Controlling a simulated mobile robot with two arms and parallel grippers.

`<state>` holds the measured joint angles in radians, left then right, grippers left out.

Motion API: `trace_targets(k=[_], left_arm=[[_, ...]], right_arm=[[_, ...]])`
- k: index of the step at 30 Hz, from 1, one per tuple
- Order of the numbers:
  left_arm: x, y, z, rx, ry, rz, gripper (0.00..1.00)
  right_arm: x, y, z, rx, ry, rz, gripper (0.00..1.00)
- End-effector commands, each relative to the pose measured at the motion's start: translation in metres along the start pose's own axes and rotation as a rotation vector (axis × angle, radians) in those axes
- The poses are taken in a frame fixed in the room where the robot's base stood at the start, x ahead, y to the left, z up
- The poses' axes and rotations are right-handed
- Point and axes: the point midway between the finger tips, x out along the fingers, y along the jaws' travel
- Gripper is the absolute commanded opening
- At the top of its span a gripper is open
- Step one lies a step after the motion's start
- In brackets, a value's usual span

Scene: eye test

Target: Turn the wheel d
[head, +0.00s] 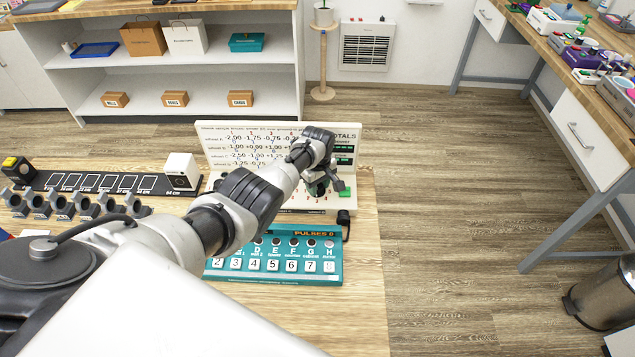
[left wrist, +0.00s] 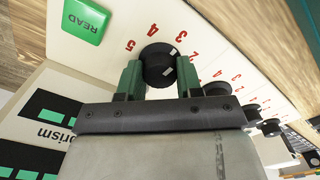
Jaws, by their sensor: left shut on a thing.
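The lens-style panel (head: 216,150) is a cream board with printed rows and a TOTALS side, standing on the wooden table. My left gripper (head: 319,187) reaches its lower right part, beside the green READ button (head: 345,192). In the left wrist view my left gripper (left wrist: 158,82) has its green fingers on either side of a black wheel (left wrist: 157,62) and is shut on it. This wheel is the nearest of its row to the READ button (left wrist: 86,20). Red numbers surround it. Its letter is not readable. My right gripper is not in view.
A teal PULSES box (head: 270,276) lies in front of the panel. A black rack (head: 95,182) and a white cube (head: 182,172) stand to the left. In the left wrist view another black wheel (left wrist: 216,89) sits close right of the gripper.

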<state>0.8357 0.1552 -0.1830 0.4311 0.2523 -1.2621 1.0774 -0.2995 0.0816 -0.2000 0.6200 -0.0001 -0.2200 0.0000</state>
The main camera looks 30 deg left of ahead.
Motion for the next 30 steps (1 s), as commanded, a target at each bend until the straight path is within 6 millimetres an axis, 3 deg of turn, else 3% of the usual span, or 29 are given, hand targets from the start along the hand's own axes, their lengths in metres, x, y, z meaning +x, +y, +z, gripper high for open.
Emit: trace_targets(k=[18,30], left_arm=[[-0.0028,0.0016,-0.0017,-0.570,0.003,0.005,0.12],[-0.0027,0.0017,-0.0021,-0.807,0.003,0.007,0.12]], right_arm=[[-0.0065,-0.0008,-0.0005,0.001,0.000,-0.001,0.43],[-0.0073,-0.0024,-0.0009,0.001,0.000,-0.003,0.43]])
